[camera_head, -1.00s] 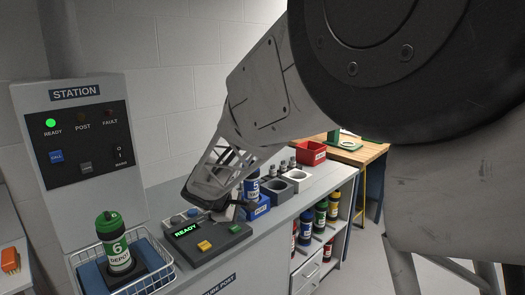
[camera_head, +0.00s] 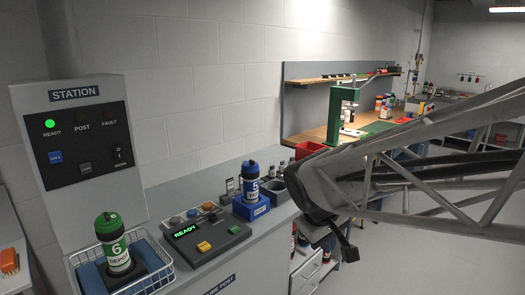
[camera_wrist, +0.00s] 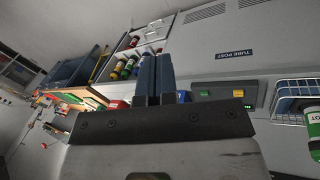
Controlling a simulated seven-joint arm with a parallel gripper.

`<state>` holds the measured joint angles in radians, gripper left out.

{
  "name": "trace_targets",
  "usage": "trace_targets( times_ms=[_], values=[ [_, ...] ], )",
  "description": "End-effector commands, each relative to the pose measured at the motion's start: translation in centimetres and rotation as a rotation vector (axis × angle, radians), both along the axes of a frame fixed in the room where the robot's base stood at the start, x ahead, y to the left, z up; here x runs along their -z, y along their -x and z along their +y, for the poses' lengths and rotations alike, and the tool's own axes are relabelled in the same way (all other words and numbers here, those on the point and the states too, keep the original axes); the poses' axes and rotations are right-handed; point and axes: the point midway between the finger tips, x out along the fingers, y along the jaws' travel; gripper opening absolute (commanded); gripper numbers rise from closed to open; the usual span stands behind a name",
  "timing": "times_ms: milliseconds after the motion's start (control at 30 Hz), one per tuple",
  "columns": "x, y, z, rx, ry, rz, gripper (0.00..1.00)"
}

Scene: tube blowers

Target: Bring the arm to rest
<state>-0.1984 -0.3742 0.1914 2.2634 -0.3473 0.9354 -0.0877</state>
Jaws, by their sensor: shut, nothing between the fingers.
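My gripper (camera_wrist: 158,62) shows in the wrist view, with its two dark fingers side by side, closed and empty. In the head view my arm's dark end stands in front of the counter's right part, in the air. The fingers cannot be made out there. The arm's lattice link runs off to the right edge.
A station panel (camera_head: 75,130) with a lit green READY lamp stands left. A green-capped carrier marked 6 (camera_head: 114,243) stands in a wire basket (camera_head: 160,273). A blue carrier (camera_head: 250,180) stands in a blue holder (camera_head: 251,207) beside the button console (camera_head: 205,240). Free floor lies right.

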Motion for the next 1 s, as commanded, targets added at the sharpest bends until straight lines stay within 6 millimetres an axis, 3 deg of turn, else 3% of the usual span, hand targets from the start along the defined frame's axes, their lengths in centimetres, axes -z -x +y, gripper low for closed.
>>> trace_targets(
  times_ms=[300, 600, 800, 1000],
  values=[
    [-0.2, 8.2, -3.3, 0.222, -0.157, -0.042, 0.00],
    [0.6, 14.4, -4.5, 0.399, -0.287, -0.077, 0.00],
    [0.9, 16.1, -4.7, 0.450, -0.329, -0.089, 0.00],
    [1.0, 16.4, -4.7, 0.457, -0.334, -0.089, 0.00]
  ],
)
